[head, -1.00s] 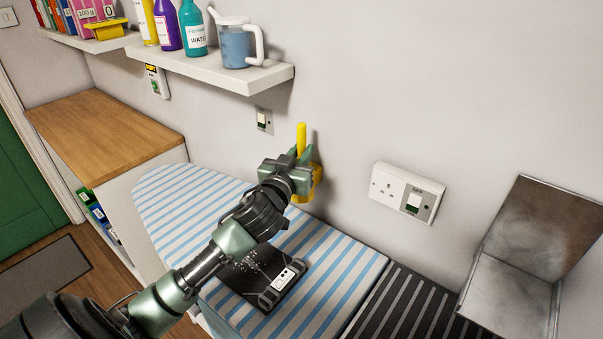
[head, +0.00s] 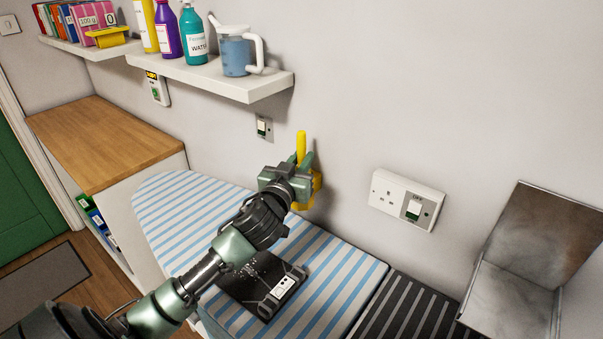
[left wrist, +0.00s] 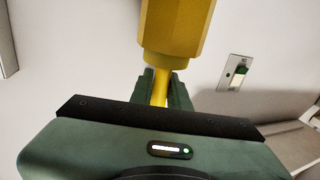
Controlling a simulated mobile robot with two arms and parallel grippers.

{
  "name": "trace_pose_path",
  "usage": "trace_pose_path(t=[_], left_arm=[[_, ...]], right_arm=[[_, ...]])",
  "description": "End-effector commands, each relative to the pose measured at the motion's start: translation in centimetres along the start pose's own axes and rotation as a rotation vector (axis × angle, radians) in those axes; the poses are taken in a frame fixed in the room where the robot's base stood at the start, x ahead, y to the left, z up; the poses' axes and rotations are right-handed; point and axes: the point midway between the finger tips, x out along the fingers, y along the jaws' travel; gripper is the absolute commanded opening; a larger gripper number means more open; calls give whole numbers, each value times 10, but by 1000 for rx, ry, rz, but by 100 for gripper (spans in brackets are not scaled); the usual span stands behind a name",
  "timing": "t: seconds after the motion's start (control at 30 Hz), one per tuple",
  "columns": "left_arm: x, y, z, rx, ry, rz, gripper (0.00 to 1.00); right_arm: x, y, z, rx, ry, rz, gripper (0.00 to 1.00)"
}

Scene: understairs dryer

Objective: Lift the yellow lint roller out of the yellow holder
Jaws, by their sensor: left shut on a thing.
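The yellow lint roller (head: 301,143) stands upright close to the wall, its slim yellow end showing above my left gripper. My left gripper (head: 302,165) is shut on its handle; in the left wrist view the thin yellow handle (left wrist: 160,92) runs between the two fingers. The yellow holder (head: 317,185) is on the wall, partly hidden behind the gripper. In the left wrist view a thick, faceted yellow body (left wrist: 175,28), apparently the holder, surrounds the handle's far end; the part inside is hidden. My right gripper is not in view.
A striped ironing board (head: 165,200) lies below, with a dark device (head: 255,285) on it. A white shelf (head: 245,88) with bottles and a jug is above left. A socket (head: 405,200) and metal sheet box (head: 535,245) are right. The wall above is clear.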

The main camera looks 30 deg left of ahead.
Motion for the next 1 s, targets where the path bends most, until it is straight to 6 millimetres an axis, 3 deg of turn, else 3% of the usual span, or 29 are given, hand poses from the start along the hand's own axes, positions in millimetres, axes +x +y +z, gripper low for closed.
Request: trace_pose_path(t=[0.17,0.37,1.0], left_arm=[[0,0,-6,-1,3,0,0],[0,0,-30,-1,6,0,0],[0,4,-162,-2,7,0,0]], right_arm=[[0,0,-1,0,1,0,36],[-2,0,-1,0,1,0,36],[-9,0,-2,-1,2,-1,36]])
